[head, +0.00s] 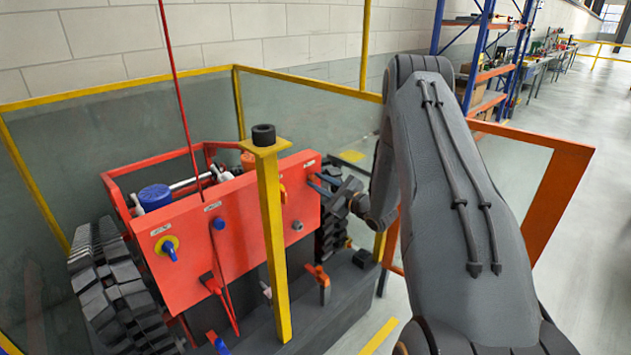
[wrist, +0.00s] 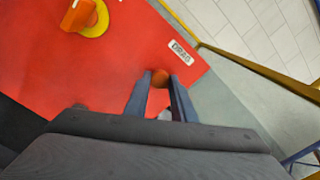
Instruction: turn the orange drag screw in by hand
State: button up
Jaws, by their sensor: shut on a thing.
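The orange drag screw (wrist: 160,78) sits on the red panel (wrist: 75,80), just below a white label reading DRAG (wrist: 181,51) in the wrist view. The blue-grey fingers of my gripper (wrist: 160,84) are shut on it, one on each side, and cover part of it. In the head view my gripper (head: 319,184) reaches in from the right to the right end of the red panel (head: 190,265). The screw cannot be made out there. How deep the screw sits cannot be told.
An orange knob on a yellow disc (wrist: 93,18) is on the same panel. In the head view a yellow post (head: 272,240) stands in front of the panel. A blue knob on a yellow ring (head: 168,247) is at the left. A yellow-framed clear fence (head: 310,110) runs behind.

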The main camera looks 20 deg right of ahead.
jog(key=o, duration=0.9)
jog(key=shift+c, duration=0.2)
jog(key=n+b, duration=0.1)
jog(key=n, duration=0.5)
jog(key=shift+n, duration=0.4)
jog(key=n+b, duration=0.1)
jog(key=n, duration=0.5)
jog(key=n+b, duration=0.1)
jog(key=n, duration=0.4)
jog(key=n+b, duration=0.1)
jog(key=n, duration=0.2)
jog(key=n+b, duration=0.1)
jog(key=n, duration=0.4)
jog(key=shift+f+b, duration=0.1)
jog(key=shift+b, duration=0.2)
jog(key=n, duration=0.3)
jog(key=shift+b, duration=0.35)
